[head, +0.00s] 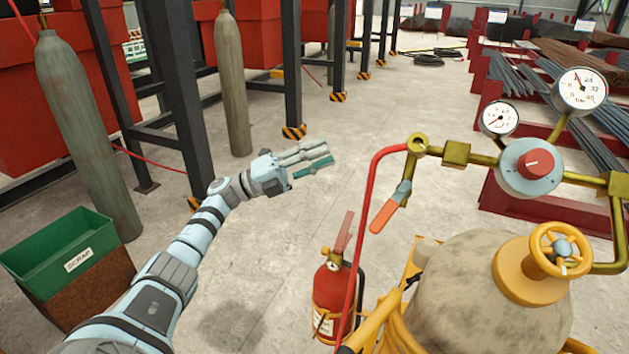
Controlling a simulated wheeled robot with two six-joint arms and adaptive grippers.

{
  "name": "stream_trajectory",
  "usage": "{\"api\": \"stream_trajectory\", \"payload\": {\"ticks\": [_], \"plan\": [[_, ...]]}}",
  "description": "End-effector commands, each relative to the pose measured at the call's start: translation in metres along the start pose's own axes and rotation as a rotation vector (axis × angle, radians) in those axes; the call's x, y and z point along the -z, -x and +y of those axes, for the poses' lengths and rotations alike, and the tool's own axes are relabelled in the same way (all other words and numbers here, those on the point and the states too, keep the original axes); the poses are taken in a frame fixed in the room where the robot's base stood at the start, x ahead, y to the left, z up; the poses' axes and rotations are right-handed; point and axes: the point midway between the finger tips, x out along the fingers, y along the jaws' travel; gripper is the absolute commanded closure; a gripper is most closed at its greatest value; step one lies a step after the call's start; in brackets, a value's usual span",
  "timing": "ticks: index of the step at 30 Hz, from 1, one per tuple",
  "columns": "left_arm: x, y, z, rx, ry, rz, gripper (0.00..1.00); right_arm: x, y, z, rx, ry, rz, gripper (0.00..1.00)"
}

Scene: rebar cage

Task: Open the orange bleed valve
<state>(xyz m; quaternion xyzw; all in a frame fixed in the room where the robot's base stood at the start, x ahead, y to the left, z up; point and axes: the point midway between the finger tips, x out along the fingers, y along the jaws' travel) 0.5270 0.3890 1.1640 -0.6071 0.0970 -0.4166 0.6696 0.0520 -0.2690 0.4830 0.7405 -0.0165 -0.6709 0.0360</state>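The orange bleed valve's lever (383,216) hangs slanted down and left below a brass fitting (417,146), at the left end of the brass pipework. A blue-grey piece (401,192) joins the lever to the pipe. My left gripper (322,158) is left of the lever and higher in the picture, apart from it, with its fingers pointing right. Nothing shows held in it. Its fingers are seen close together from this angle, so I cannot tell how far they are spread. My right gripper is not in view.
A red hose (362,220) runs down left of the lever. A fire extinguisher (334,290) stands below. Right are a red-knobbed regulator (530,165), two gauges (583,91) and a tank with a yellow handwheel (560,250). A green scrap bin (60,250) is at left.

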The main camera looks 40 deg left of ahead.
Motion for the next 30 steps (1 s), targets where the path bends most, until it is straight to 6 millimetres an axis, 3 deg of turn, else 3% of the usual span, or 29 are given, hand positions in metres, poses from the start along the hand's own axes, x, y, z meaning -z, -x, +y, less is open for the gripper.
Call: {"api": "stream_trajectory", "payload": {"ticks": [6, 12, 17, 24, 28, 29, 30], "plan": [[-0.022, 0.013, 0.052, -0.026, 0.196, -0.236, 0.72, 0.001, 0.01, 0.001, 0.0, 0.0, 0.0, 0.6], [-0.03, 0.033, 0.097, -0.059, 0.335, -0.408, 0.72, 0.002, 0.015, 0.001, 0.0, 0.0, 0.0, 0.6], [-0.032, 0.042, 0.113, -0.073, 0.381, -0.468, 0.72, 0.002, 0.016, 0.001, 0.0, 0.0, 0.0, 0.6], [-0.032, 0.043, 0.115, -0.074, 0.385, -0.474, 0.72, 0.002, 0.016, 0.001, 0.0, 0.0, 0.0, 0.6], [-0.041, 0.05, 0.122, -0.084, 0.414, -0.537, 0.93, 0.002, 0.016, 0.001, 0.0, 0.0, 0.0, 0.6], [-0.047, 0.058, 0.131, -0.091, 0.442, -0.591, 0.98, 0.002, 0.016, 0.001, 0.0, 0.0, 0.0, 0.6], [-0.053, 0.074, 0.152, -0.109, 0.504, -0.694, 1.0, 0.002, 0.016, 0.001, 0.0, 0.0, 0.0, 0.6]]}}
